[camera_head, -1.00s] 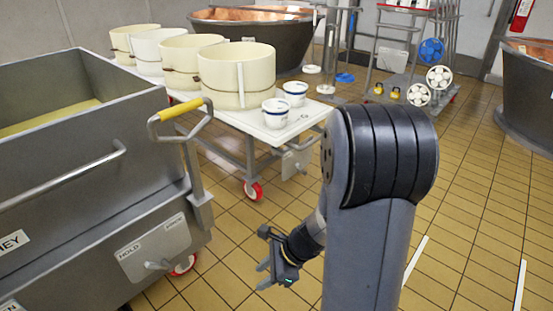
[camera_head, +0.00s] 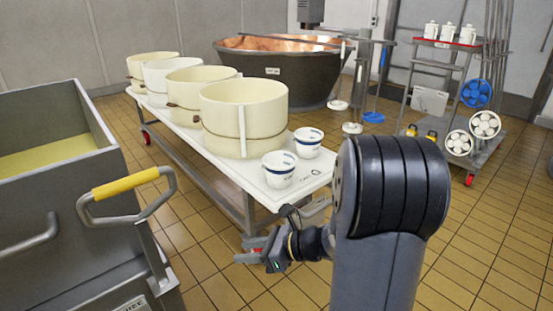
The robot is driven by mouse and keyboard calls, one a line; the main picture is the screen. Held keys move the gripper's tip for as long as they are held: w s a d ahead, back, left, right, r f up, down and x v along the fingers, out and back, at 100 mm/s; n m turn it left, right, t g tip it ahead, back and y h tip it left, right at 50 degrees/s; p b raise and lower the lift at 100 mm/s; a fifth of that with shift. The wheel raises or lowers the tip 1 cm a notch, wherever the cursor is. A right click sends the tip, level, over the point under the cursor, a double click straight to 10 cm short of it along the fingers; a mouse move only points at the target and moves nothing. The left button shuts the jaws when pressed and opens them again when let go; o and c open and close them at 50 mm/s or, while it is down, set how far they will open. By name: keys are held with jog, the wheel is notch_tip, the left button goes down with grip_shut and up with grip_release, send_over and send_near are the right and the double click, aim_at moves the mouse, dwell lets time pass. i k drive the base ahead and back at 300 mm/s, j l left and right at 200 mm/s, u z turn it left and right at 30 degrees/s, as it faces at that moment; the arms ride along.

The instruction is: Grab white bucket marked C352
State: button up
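Two small white buckets with dark blue bands stand upright near the front right end of a white-topped cart (camera_head: 322,178). The nearer white bucket (camera_head: 279,172) is closer to me and to the left; the farther white bucket (camera_head: 308,143) is behind it to the right. Any marking on them is too small to read, so I cannot tell which is C352. My gripper (camera_head: 252,252) is low in front of the cart's end, below the table top and apart from both buckets. Its fingers look spread apart with nothing between them.
Several large cream moulds (camera_head: 245,112) line the cart behind the buckets. A grey steel vat trolley with a yellow-gripped handle (camera_head: 125,184) stands close at left. A copper vat (camera_head: 285,75) is behind, a tool rack (camera_head: 450,100) at back right.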

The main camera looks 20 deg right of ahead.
aim_at(280, 171)
jog(key=i+l+u, duration=0.1)
jog(key=l, duration=0.25)
jog(key=i+l, duration=0.3)
jog(key=i+l+u, duration=0.15)
jog(key=l, duration=0.25)
jog(key=i+l+u, duration=0.1)
jog(key=l, duration=0.3)
jog(key=i+l, duration=0.25)
jog(key=i+l+u, duration=0.15)
jog(key=l, duration=0.35)
jog(key=i+l+u, duration=0.1)
jog(key=l, duration=0.3)
jog(key=i+l, duration=0.1)
jog(key=l, duration=0.3)
jog(key=i+u, duration=0.05)
